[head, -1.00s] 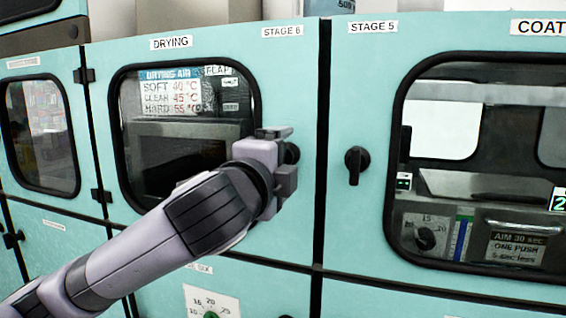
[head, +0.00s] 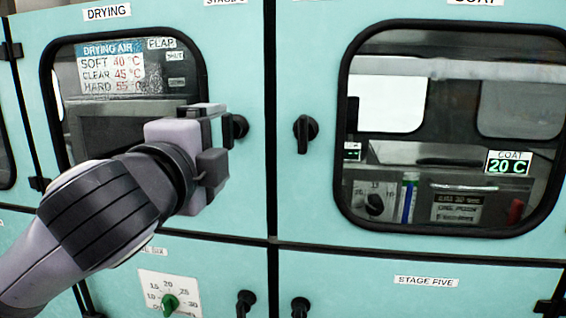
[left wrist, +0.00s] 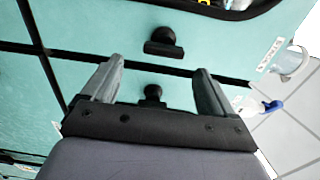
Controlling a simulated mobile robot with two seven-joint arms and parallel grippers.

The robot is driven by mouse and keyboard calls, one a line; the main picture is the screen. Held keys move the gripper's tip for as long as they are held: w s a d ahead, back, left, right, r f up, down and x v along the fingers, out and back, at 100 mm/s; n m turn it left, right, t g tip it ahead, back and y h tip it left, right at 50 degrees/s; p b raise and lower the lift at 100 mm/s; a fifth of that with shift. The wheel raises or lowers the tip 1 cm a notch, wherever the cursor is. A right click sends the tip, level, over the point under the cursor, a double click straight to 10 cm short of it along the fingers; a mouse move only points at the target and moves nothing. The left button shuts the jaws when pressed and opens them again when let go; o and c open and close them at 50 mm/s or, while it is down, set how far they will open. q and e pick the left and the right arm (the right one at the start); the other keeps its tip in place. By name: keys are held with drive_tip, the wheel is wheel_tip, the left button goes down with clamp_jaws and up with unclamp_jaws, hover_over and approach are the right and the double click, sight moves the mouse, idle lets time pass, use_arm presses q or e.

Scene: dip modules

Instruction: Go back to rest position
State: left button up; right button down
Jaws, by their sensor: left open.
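My left gripper (head: 220,140) is open with nothing between its fingers. In the head view it is in front of the drying door (head: 238,190), just left of that door's black knob (head: 238,127). I cannot tell whether it touches the knob. In the left wrist view the two fingers of my left gripper (left wrist: 157,85) stand apart, facing the teal panels. One black handle (left wrist: 163,43) shows beyond the fingertips, and another black knob (left wrist: 152,93) shows between the fingers. My right gripper is not in view.
The coat door (head: 320,200) is shut, with a black knob (head: 305,133) at its left edge. Lower black knobs (head: 245,302) and a green dial (head: 170,304) stick out below. A blue-and-white object (left wrist: 270,104) is at the right of the wrist view.

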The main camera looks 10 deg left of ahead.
use_arm(q)
drive_tip(key=s+a+f+n+g+h, duration=0.1)
drive_tip(key=s+f+n+g, duration=0.25)
drive_tip(key=f, duration=1.05)
drive_tip(key=s+f+n+g, duration=0.2)
drive_tip(key=f+n+g, duration=0.25)
drive_tip(key=f, duration=0.95)
drive_tip(key=s+a+f+n+g+y, duration=0.1)
drive_tip(key=s+a+f+n+g, duration=0.25)
drive_tip(key=s+f, duration=0.6)
drive_tip(key=s+a+f+n+g, duration=0.3)
drive_tip(key=s+a+f+n, duration=0.15)
drive_tip(key=s+f, duration=0.5)
drive_tip(key=w+d+f+t+h, duration=0.1)
drive_tip(key=w+d+f+t, duration=0.3)
drive_tip(key=w+f+t, duration=0.2)
drive_tip(key=shift+w+f+t+h, duration=0.15)
drive_tip(key=shift+f+t+h, duration=0.3)
drive_tip(key=shift+f, duration=0.9)
